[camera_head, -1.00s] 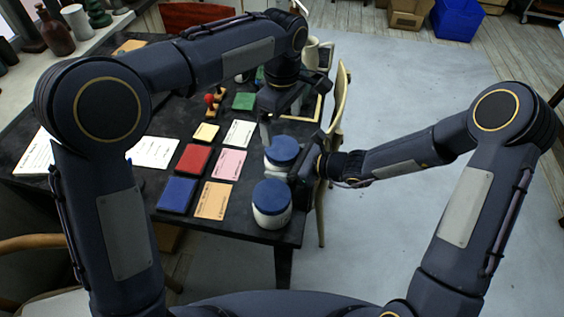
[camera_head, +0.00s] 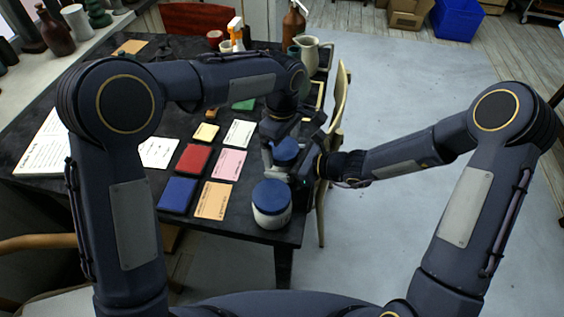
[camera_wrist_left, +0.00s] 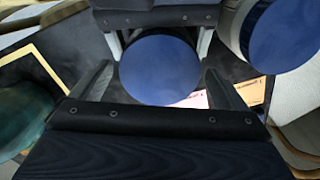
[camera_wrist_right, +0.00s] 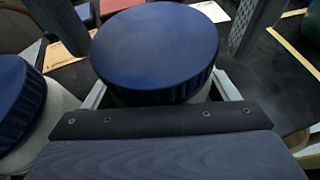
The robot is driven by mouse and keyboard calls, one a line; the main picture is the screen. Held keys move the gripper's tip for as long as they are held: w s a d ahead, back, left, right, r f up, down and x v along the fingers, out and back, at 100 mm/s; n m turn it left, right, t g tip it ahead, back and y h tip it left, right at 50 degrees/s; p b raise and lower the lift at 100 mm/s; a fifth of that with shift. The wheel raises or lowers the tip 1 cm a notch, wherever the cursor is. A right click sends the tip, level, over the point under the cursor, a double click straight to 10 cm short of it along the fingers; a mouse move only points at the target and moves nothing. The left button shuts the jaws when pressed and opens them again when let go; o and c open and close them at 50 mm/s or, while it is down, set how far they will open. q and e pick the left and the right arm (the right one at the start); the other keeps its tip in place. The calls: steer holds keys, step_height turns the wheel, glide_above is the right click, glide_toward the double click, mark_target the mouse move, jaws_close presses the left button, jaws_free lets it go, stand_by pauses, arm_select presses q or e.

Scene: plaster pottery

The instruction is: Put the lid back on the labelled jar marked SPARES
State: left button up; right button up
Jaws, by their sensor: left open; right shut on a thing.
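Two white jars with blue lids stand near the table's right front corner. The far jar's blue lid (camera_head: 286,151) also shows in the left wrist view (camera_wrist_left: 160,68) and right wrist view (camera_wrist_right: 155,48). It appears to sit on the jar (camera_wrist_right: 150,97). My right gripper (camera_wrist_right: 160,95) is shut on that jar's body, below the lid. My left gripper (camera_wrist_left: 160,85) is open, its fingers on either side of the lid. The near jar (camera_head: 272,215) has its blue lid (camera_head: 271,196) on and is apart from both grippers. No SPARES label is readable.
Left of the jars lie a red block (camera_head: 194,158), a blue block (camera_head: 178,194), a pink card (camera_head: 229,164) and an orange card (camera_head: 214,200). A cream pitcher (camera_head: 307,52) and a brown bottle (camera_head: 293,25) stand farther back. A chair (camera_head: 341,95) stands at the table's right edge.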

arm_select(q)
steer(key=c, duration=1)
steer(key=m, duration=0.6)
steer(key=shift+m, duration=0.4)
steer(key=o, duration=1.1)
steer(key=shift+d+r, duration=0.1)
